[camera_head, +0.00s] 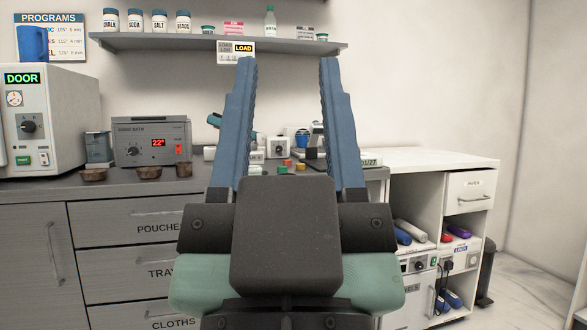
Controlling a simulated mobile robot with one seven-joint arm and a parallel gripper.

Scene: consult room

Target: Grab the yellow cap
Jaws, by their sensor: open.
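My gripper (288,62) is open and empty, its two blue fingers pointing up and away in the middle of the picture. Between the fingers, farther back on the grey counter, lie several small coloured pieces. One of them looks yellow (300,168) and may be the yellow cap; it is too small to tell its shape. A red piece (287,162) and a green piece (283,170) lie beside it. The gripper is apart from all of them. My gripper's body and fingers hide part of the counter.
A sterilizer-like box (45,105), a grey bath unit (152,140) and brown bowls (148,172) stand on the left of the counter. A shelf (160,43) with jars hangs above. A white cabinet (440,161) stands at right, with open floor (510,290) beyond.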

